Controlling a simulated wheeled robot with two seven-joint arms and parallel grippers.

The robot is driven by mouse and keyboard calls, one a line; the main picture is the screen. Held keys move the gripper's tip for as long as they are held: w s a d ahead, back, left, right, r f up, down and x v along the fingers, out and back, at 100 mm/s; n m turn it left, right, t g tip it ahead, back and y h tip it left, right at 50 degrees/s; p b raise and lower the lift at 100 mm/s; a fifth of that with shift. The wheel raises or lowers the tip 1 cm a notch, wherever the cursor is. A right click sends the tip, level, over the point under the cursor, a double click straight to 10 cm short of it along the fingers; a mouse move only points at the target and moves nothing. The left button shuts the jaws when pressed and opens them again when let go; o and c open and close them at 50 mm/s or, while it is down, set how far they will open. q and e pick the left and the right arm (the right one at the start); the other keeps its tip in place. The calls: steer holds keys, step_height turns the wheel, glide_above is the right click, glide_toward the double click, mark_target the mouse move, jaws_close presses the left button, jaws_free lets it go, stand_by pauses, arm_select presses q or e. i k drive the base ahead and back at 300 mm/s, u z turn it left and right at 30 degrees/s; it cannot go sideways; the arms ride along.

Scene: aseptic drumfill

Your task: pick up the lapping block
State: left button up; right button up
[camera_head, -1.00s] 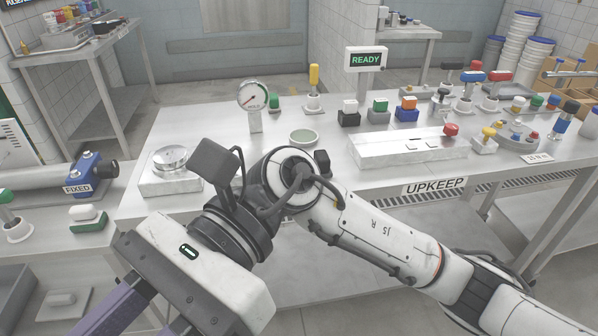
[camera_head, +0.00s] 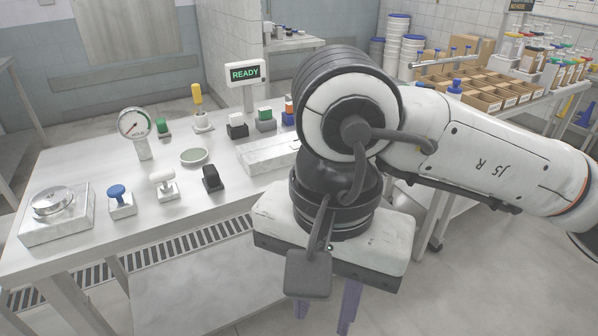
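I cannot tell for sure which piece is the lapping block. Small knobbed blocks stand along the bench's front edge: a blue-topped one (camera_head: 121,200), a white-topped one (camera_head: 163,186) and a black one (camera_head: 211,178). My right gripper (camera_head: 327,312) hangs in front of the bench, to the right of these blocks and apart from them. Its purple fingers point down and stand apart. Their tips are cut off by the lower frame edge, so whether anything is between them is hidden. My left gripper is not in view.
A rack with cardboard bins (camera_head: 480,98) stands behind right.

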mark_target(212, 183)
steer(key=z, duration=0.45)
steer(key=i, duration=1.45)
steer(key=u, duration=2.15)
steer(key=i, duration=0.5)
steer(key=u, duration=0.05)
